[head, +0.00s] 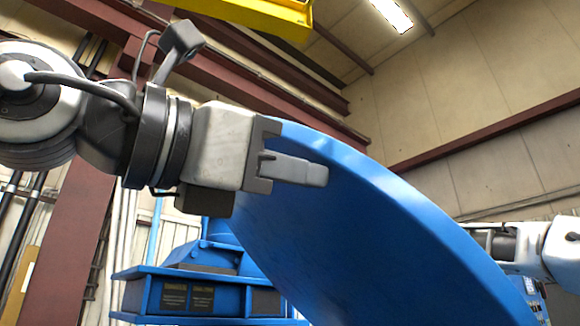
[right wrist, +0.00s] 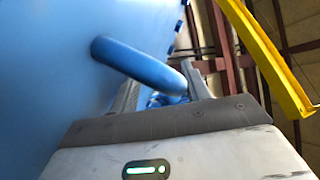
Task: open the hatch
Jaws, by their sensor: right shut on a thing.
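The hatch (head: 345,215) is a large blue round disc that stands steeply tilted across the middle of the head view, its thick curved rim running from upper left to lower right. In the right wrist view its blue face (right wrist: 60,60) fills the left side, and a round blue handle bar (right wrist: 140,62) sticks out from it. My right gripper (right wrist: 163,86) is shut on this handle bar. In the head view the hatch hides its fingers. My left gripper (head: 298,170) is in front of the hatch's upper left part; its finger gap does not show clearly.
A blue machine body (head: 215,292) with dark label plates stands below and behind the hatch. A dark red steel column (head: 72,240) rises at the left. A yellow beam (head: 255,14) hangs overhead. The upper right is open space before the wall.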

